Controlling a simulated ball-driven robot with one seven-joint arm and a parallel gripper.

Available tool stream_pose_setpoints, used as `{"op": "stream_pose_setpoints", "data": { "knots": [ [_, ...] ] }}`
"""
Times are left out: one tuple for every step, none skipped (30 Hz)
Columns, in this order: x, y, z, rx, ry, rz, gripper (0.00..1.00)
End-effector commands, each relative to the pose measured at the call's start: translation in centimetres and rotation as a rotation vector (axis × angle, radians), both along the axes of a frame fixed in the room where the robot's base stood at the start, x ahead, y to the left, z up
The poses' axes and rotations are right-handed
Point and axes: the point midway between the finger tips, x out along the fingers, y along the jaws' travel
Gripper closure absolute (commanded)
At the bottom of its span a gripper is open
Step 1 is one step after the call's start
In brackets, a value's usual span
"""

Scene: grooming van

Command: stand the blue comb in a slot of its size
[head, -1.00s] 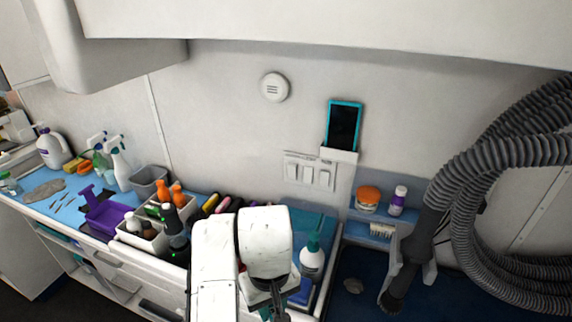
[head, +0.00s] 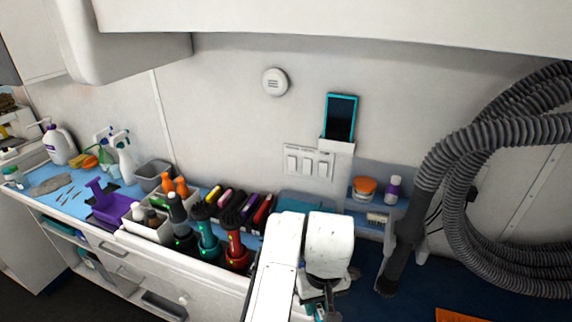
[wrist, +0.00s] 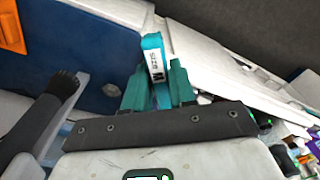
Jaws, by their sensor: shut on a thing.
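My gripper (wrist: 155,88) is shut on a teal-blue piece, seen end-on in the wrist view, with a white label reading "SIZE M"; I take this as the blue comb (wrist: 152,42). It sticks out beyond the teal fingertips, and its teeth are not clear to see. In the head view my gripper (head: 325,304) is at the bottom edge, low and mostly hidden by my arm. A dark rack (head: 262,222) with several coloured pieces stands on the counter to its left. I cannot make out a free slot or its size marking.
Black, teal and red clippers (head: 207,233) stand upright in front of the rack. A white caddy (head: 150,230) and purple holder (head: 106,205) are further left. At right are a grey hose (head: 455,165), a small shelf with an orange-lidded jar (head: 364,188), and an orange piece (head: 460,314).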

Motion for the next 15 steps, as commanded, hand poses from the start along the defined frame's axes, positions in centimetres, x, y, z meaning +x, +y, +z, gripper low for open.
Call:
{"op": "stream_pose_setpoints", "data": {
  "knots": [
    [0.2,-1.4,-0.9,0.004,0.0,-0.03,1.0],
    [0.2,-2.3,-1.4,0.004,0.0,-0.048,1.0],
    [0.2,-3.6,-2.2,0.005,0.0,-0.073,1.0],
    [0.2,-4.6,-2.8,0.004,0.002,-0.092,1.0],
    [0.1,-5.6,-3.4,0.004,0.002,-0.111,1.0],
    [-0.1,-7.0,-4.3,0.002,0.005,-0.137,1.0],
    [-0.3,-7.9,-5.0,0.001,0.007,-0.153,1.0],
    [-0.5,-8.7,-5.6,-0.001,0.01,-0.169,1.0],
    [-0.8,-9.7,-6.3,-0.003,0.014,-0.186,1.0],
    [-1.1,-10.3,-6.9,-0.005,0.016,-0.198,1.0],
    [-1.4,-10.9,-7.3,-0.007,0.02,-0.208,1.0],
    [-1.6,-11.5,-7.8,-0.008,0.023,-0.218,1.0],
    [-1.8,-11.9,-8.2,-0.01,0.026,-0.225,1.0],
    [-2.0,-12.2,-8.4,-0.011,0.029,-0.231,1.0],
    [-2.2,-12.5,-8.8,-0.013,0.03,-0.236,1.0]
  ]
}}
